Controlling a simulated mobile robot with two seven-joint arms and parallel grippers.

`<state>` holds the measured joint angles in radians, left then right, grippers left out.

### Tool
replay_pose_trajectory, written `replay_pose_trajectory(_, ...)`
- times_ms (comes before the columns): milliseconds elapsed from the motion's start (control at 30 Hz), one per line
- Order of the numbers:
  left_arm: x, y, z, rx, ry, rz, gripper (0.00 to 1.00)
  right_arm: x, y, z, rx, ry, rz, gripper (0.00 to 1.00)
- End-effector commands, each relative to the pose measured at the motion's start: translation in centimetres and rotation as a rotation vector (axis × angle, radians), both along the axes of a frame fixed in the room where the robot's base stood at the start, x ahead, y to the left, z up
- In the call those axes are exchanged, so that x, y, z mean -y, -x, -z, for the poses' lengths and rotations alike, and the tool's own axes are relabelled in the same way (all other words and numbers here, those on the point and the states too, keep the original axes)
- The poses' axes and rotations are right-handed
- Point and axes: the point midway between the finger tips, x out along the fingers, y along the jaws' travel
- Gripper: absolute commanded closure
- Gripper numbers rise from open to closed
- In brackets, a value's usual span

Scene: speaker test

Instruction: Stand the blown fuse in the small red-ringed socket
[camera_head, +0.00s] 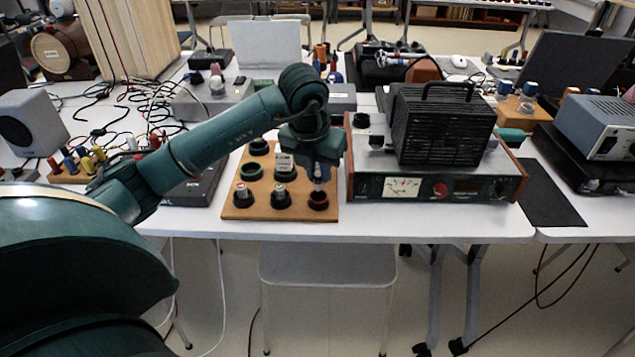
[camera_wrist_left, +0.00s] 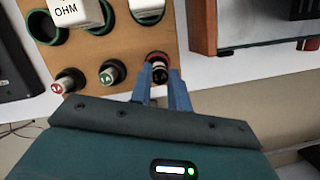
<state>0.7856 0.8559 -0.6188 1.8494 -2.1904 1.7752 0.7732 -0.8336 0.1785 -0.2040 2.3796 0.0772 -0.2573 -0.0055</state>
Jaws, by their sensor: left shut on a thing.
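My left gripper (camera_head: 318,180) is shut on a fuse (camera_head: 318,186), which also shows between the fingertips in the left wrist view (camera_wrist_left: 160,72). The fuse is roughly upright at the red-ringed socket (camera_head: 318,204), at the front right corner of the wooden board (camera_head: 232,211). In the left wrist view the red ring (camera_wrist_left: 153,55) shows just behind the fuse. The fuse's lower end overlaps the dark opening; I cannot tell how deep it is. My right gripper is not in view.
Two other fuses, one red-topped (camera_wrist_left: 66,82) and one green-topped (camera_wrist_left: 110,73), stand along the board's front. White blocks (camera_wrist_left: 77,12) stand in larger green-ringed sockets. A wood-sided instrument (camera_head: 438,187) with a black caged box (camera_head: 444,125) stands close right of the board.

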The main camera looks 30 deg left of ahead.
Motion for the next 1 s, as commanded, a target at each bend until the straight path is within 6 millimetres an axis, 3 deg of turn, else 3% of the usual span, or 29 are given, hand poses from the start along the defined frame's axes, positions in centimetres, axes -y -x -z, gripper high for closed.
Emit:
replay_pose_trajectory(200,0.0,0.0,3.0,-0.002,0.000,0.000,1.00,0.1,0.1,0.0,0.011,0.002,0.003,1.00)
replay_pose_trajectory(667,0.0,0.0,3.8,-0.001,0.000,0.000,1.00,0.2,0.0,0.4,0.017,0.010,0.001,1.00)
replay_pose_trajectory(700,0.0,0.0,3.8,-0.001,0.000,0.000,0.81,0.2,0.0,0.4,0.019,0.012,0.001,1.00)
replay_pose_trajectory(1000,0.0,0.0,3.7,-0.001,0.000,0.000,0.60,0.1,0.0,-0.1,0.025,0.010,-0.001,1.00)
